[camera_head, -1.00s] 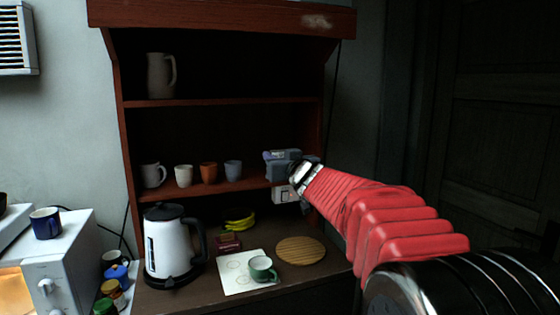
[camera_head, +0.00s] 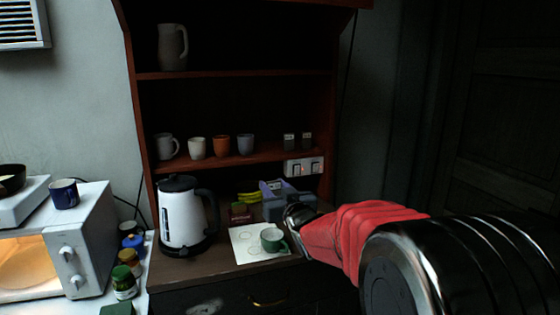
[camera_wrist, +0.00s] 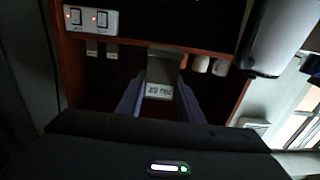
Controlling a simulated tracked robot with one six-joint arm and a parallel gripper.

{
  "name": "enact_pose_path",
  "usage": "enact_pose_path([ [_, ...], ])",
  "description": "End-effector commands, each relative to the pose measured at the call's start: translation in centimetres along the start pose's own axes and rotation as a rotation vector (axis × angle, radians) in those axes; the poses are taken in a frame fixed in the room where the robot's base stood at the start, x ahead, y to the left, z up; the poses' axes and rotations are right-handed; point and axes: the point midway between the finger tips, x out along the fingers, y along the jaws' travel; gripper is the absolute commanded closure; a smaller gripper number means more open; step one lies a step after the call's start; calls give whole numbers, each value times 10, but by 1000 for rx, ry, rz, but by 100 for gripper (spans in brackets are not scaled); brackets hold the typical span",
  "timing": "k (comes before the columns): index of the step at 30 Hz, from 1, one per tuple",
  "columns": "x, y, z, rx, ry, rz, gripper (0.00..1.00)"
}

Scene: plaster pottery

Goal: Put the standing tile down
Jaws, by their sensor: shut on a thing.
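My gripper (camera_head: 272,196) is shut on a small grey tile with a pale label, held between its two blue-grey fingers. The held tile shows best in the wrist view (camera_wrist: 158,91), between the finger tips. In the head view the gripper hangs low over the right part of the counter, just behind and right of the green mug (camera_head: 271,240). The fingers hide most of the tile there. Two similar small dark tiles stand upright on the lower shelf, a left one (camera_head: 289,141) and a right one (camera_head: 306,141). I cannot tell whether the held tile touches the counter.
The mug stands on a white sheet (camera_head: 245,248). A white kettle (camera_head: 180,215), a dark red box (camera_head: 240,213) and a yellow item (camera_head: 249,198) are left of the gripper. A socket panel (camera_head: 304,167) is on the right below the shelf. My arm covers the counter's right side.

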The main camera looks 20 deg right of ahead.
Motion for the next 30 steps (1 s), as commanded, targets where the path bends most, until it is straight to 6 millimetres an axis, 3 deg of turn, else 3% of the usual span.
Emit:
enact_pose_path([
  [1,-5,-5,20,4,-7,8,88],
  [6,-27,-18,82,2,-8,50,88],
  [15,-63,-39,167,0,-8,98,88],
  [24,-82,-62,219,-1,-5,81,88],
  [30,-83,-78,232,0,0,54,88],
])
